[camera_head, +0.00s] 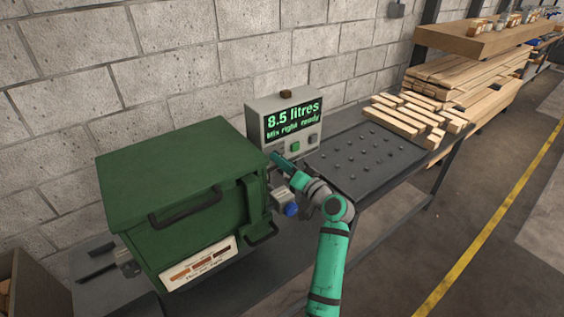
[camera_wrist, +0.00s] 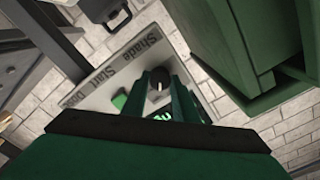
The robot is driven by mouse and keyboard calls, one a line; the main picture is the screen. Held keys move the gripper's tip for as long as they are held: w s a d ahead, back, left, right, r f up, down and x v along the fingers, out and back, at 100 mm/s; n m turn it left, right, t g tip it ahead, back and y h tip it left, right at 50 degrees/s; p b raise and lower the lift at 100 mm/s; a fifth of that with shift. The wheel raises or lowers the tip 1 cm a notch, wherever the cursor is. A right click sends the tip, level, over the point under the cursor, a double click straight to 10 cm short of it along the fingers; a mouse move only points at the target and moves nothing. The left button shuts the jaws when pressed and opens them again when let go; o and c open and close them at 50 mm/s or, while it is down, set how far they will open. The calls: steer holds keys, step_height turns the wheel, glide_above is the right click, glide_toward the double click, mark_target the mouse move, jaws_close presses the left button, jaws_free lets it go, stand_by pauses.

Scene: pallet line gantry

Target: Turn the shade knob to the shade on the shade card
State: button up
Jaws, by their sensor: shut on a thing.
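The control panel (camera_head: 284,122) is a grey box whose screen (camera_head: 292,120) reads "8.5 litres" and "Mix right ready". My gripper (camera_head: 276,158) is at the panel's lower left, beside the green bin. In the wrist view my gripper (camera_wrist: 161,84) is shut on the dark shade knob (camera_wrist: 158,76), close to the word "Shade". A pale mark shows on the knob; its exact setting cannot be read. The knob is hidden by my gripper in the head view.
The large green lidded bin (camera_head: 180,170) stands close left of my arm. A green button (camera_head: 295,146) sits on the panel near the knob. A blue knob (camera_head: 291,209) is below my wrist. The dark bench (camera_head: 350,155) extends right to stacked timber (camera_head: 455,85).

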steer(key=shift+d+m, duration=0.1)
steer(key=shift+m, duration=0.5)
steer(key=shift+d, duration=0.1)
steer(key=o, duration=1.1)
steer(key=shift+c, duration=0.2)
steer(key=v, duration=1)
steer(key=shift+s+d, duration=0.15)
steer(key=shift+s, duration=0.25)
